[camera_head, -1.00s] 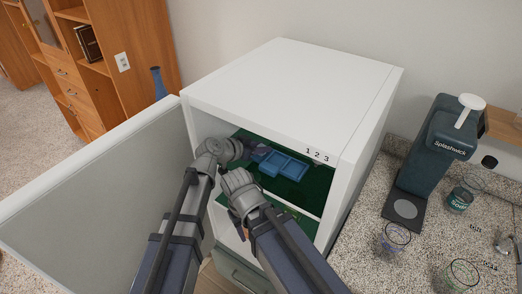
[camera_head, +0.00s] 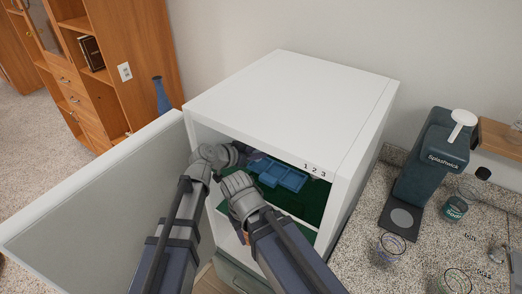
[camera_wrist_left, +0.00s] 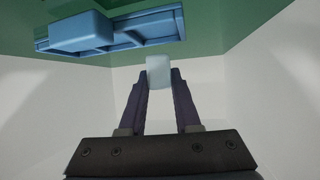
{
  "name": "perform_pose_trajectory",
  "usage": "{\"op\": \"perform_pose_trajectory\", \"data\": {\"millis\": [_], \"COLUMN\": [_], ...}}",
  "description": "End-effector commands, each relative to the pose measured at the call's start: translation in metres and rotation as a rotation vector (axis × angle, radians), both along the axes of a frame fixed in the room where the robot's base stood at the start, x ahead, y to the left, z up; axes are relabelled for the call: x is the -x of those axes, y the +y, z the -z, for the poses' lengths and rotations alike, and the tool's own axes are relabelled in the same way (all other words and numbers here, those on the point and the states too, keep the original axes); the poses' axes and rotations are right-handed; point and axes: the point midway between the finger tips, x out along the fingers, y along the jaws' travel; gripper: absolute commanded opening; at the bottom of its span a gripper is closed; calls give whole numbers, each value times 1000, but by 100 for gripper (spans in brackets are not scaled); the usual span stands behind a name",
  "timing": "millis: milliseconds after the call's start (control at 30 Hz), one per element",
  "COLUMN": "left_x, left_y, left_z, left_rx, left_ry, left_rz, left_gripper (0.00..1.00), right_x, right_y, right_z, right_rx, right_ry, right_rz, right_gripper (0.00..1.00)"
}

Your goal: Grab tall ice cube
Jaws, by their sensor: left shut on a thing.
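A pale, translucent ice cube (camera_wrist_left: 158,72), taller than wide, sits between the fingertips of my left gripper (camera_wrist_left: 159,74), which is shut on it. Beyond it in the left wrist view is a blue ice tray (camera_wrist_left: 150,28) with a large blue block (camera_wrist_left: 80,32) at its left end. In the head view the tray (camera_head: 283,177) lies on the green shelf inside the open white freezer. My left gripper (camera_head: 254,156) is just left of the tray, its tips mostly hidden. My right arm is bent in front of the opening, its gripper not distinguishable.
The freezer (camera_head: 290,95) has its door (camera_head: 100,205) swung open to the left. Its walls and top closely bound my left arm. To the right, a speckled counter (camera_head: 350,235) holds a dark Splashwick machine (camera_head: 432,160), a can (camera_head: 455,207) and clear glasses (camera_head: 389,248).

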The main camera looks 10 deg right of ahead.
Motion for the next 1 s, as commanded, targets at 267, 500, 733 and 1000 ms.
{"op": "perform_pose_trajectory", "data": {"millis": [267,500,733,1000], "left_x": [46,74,86,89], "left_y": [63,106,128,134], "left_z": [2,2,2,2], "left_rx": [3,2,2,2], "left_ry": [0,1,1,1], "left_rz": [-5,-3,-1,3], "left_gripper": [0,0,0,0], "right_x": [0,0,0,0], "right_y": [0,0,0,0], "right_z": [2,2,2,2], "right_rx": [0,0,0,0], "right_ry": [0,0,0,0], "right_rz": [0,0,0,0], "right_gripper": [50,50,50,50]}}
